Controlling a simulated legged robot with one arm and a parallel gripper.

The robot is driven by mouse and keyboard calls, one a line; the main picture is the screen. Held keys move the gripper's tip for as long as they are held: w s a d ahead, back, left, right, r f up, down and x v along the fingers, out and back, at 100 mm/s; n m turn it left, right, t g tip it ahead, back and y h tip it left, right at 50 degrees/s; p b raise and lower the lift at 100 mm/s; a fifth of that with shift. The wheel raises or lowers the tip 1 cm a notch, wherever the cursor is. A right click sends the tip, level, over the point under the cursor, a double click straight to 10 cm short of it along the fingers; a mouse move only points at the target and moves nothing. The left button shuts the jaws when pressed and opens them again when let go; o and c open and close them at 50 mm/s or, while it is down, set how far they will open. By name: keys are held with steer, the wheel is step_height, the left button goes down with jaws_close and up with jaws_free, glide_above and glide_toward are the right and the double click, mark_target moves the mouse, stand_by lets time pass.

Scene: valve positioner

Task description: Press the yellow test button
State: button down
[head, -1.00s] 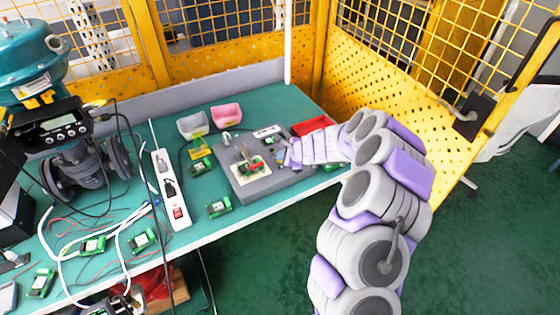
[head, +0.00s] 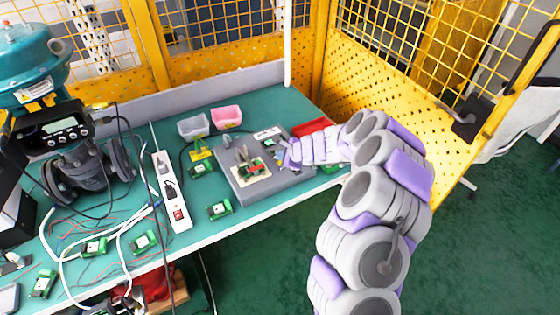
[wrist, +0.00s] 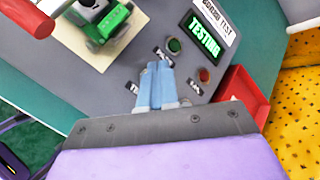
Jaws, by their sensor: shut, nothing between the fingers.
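The grey test box (head: 285,184) sits on the green bench and also fills the wrist view (wrist: 80,98). Its green display (wrist: 203,40) reads "TESTING". A round green button or lamp (wrist: 174,45) and a red one (wrist: 203,75) show near it. I see no yellow button; the panel under and behind my fingers is hidden. My gripper (wrist: 158,66) is shut and empty, with its pale blue fingers together over the panel beside the green round piece. I cannot tell whether the tips touch the panel. In the head view my gripper (head: 281,156) is over the box's right half.
A green circuit board (wrist: 108,22) sits in the box's fixture by a red-handled clamp (wrist: 28,18). A red bin (wrist: 241,97) stands beyond the box. A white power strip (head: 170,190), pink bin (head: 226,117) and several loose boards lie to the left. Yellow mesh fencing (head: 390,130) encloses the bench.

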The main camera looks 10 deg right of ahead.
steer(key=shift+r, duration=0.2)
step_height(320, 180, up, 5)
steer(key=p, duration=0.4)
steer(key=shift+p, duration=0.35)
steer(key=shift+f, duration=0.1)
steer(key=shift+a, duration=0.1)
stand_by(0.4)
